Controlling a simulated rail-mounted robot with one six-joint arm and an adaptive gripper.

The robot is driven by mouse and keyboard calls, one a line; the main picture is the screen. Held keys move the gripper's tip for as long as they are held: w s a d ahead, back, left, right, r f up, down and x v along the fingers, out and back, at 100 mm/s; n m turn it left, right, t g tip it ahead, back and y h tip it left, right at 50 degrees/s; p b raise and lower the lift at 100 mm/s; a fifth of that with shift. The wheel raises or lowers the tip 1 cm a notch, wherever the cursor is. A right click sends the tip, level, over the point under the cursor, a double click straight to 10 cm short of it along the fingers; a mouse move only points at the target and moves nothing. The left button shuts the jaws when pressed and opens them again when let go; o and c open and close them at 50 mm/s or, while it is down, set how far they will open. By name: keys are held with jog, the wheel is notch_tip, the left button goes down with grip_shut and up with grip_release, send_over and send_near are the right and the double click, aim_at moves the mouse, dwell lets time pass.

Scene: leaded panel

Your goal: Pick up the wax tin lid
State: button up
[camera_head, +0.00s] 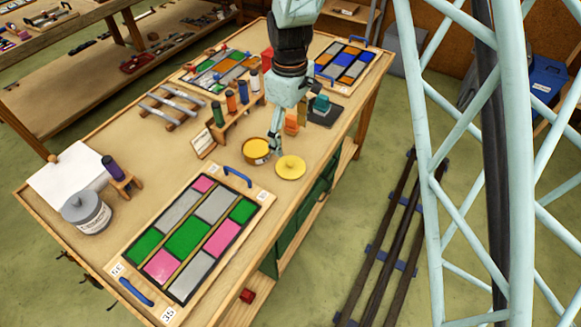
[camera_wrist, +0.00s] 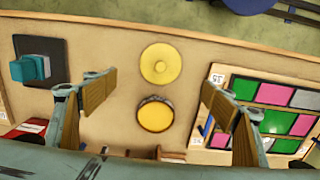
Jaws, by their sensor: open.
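The wax tin lid (camera_head: 291,167) is a flat yellow disc with a small centre knob, lying on the bench near its front edge. In the wrist view the lid (camera_wrist: 161,64) lies beyond my fingertips, between their lines. The open wax tin (camera_head: 257,150), filled with yellow wax, stands beside the lid; it also shows in the wrist view (camera_wrist: 155,114), nearer to my fingers. My gripper (camera_head: 276,145) is above the bench by the tin. In the wrist view my gripper (camera_wrist: 155,85) is open, with its two wooden-faced fingers wide apart and nothing between them held.
A leaded panel (camera_head: 190,236) with blue handles lies left of the lid. A teal block on a dark pad (camera_head: 322,112) and a rack of coloured bottles (camera_head: 238,110) stand near my arm. The bench edge runs close past the lid.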

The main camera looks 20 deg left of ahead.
aim_at(291, 162)
jog(key=shift+f, duration=3.95)
jog(key=shift+f, duration=0.15)
jog(key=shift+d+f, duration=0.15)
jog(key=shift+f, duration=2.3)
jog(key=shift+c, duration=0.8)
jog(key=shift+s, duration=0.1)
jog(key=c, duration=1)
jog(key=shift+c, duration=0.6)
jog(key=shift+s+f, duration=0.1)
jog(key=shift+c, duration=0.2)
